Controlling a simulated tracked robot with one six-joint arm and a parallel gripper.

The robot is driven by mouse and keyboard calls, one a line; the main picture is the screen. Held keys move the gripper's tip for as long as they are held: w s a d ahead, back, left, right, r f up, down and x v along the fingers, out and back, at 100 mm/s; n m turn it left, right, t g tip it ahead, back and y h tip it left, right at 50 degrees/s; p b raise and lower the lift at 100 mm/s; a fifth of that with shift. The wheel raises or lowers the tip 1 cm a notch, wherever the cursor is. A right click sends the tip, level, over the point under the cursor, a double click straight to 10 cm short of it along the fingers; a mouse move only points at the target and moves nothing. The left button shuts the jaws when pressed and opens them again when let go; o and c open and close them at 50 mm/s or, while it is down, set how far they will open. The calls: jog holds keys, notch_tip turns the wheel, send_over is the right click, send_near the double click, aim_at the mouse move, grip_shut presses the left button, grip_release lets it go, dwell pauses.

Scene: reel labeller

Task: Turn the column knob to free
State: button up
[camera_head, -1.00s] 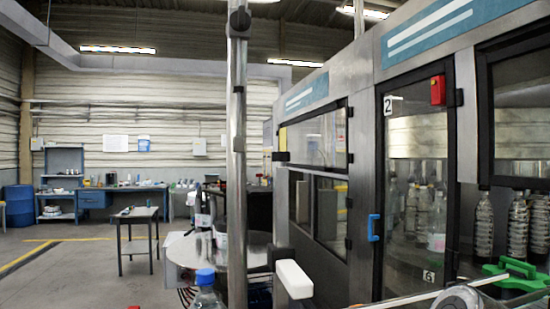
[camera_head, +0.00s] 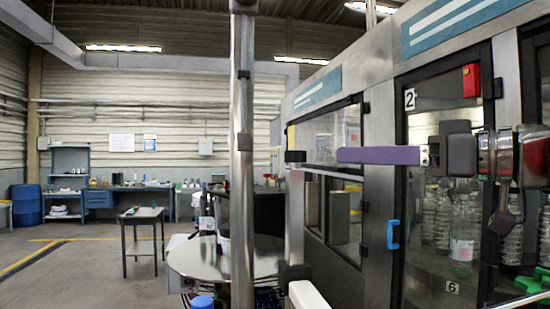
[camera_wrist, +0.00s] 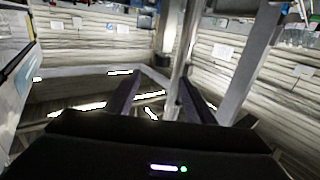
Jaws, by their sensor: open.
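A tall metal column (camera_head: 242,150) stands upright in the middle of the head view. A black knob-like clamp (camera_head: 243,6) sits on it at the top edge, partly cut off. A shorter post (camera_head: 295,215) to its right carries black fittings. I cannot tell the knob's setting. My gripper (camera_head: 340,155) is at the right of the head view, its purple fingers pointing left, apart from the tall column. In the wrist view my gripper (camera_wrist: 160,80) is open and empty, with metal posts visible beyond the fingers.
The labelling machine with glass door (camera_head: 440,215) and blue handle (camera_head: 393,235) fills the right, behind my arm. A round metal table (camera_head: 205,262) stands by the column base. A white block (camera_head: 308,295) is at the bottom. Open floor lies left, with a small table (camera_head: 140,213).

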aim_at(304, 156)
jog(key=shift+a, duration=0.2)
jog(key=shift+x, duration=6.85)
jog(key=shift+c, duration=0.5)
jog(key=c, duration=1)
